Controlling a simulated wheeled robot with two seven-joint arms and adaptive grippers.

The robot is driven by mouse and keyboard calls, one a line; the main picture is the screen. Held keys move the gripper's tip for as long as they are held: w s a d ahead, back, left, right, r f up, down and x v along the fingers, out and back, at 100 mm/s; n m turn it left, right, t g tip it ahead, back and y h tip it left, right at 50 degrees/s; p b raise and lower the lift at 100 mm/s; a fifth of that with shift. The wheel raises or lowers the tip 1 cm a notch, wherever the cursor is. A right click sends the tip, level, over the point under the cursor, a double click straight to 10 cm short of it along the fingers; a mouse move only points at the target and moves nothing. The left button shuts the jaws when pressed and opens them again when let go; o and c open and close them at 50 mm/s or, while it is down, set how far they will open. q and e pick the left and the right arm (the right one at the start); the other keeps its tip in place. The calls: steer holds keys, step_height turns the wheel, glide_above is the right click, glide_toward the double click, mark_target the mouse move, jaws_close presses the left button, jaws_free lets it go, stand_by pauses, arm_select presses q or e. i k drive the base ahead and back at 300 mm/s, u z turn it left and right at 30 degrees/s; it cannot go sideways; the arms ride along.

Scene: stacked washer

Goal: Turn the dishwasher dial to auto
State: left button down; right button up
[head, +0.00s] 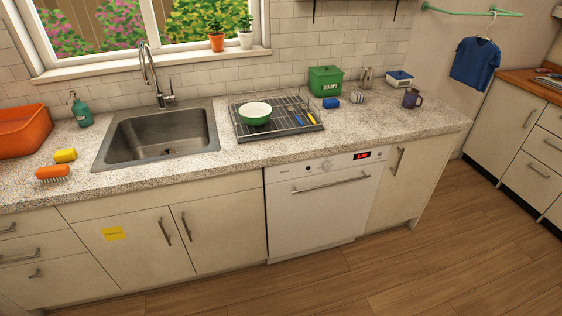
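The white dishwasher (318,219) stands under the counter, right of the sink, with its door shut. Its round white dial (327,165) sits near the middle of the top control strip. The dial's markings and pointer are too small to read. A black display (362,156) with red digits is to the right of the dial, and a long bar handle (331,184) runs below it. A small dark round mark is left of the dial. Neither of my grippers shows in the head view.
A dish rack (299,128) with a green bowl (255,113) stands on the counter above the dishwasher. A mug (412,98) and a green box (325,81) are further right. The wooden floor (400,268) before the dishwasher is clear. A cabinet handle (399,161) sticks out to its right.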

mark_target(327, 165)
steer(key=u, duration=0.45)
steer(key=i, duration=0.55)
steer(key=u, duration=0.25)
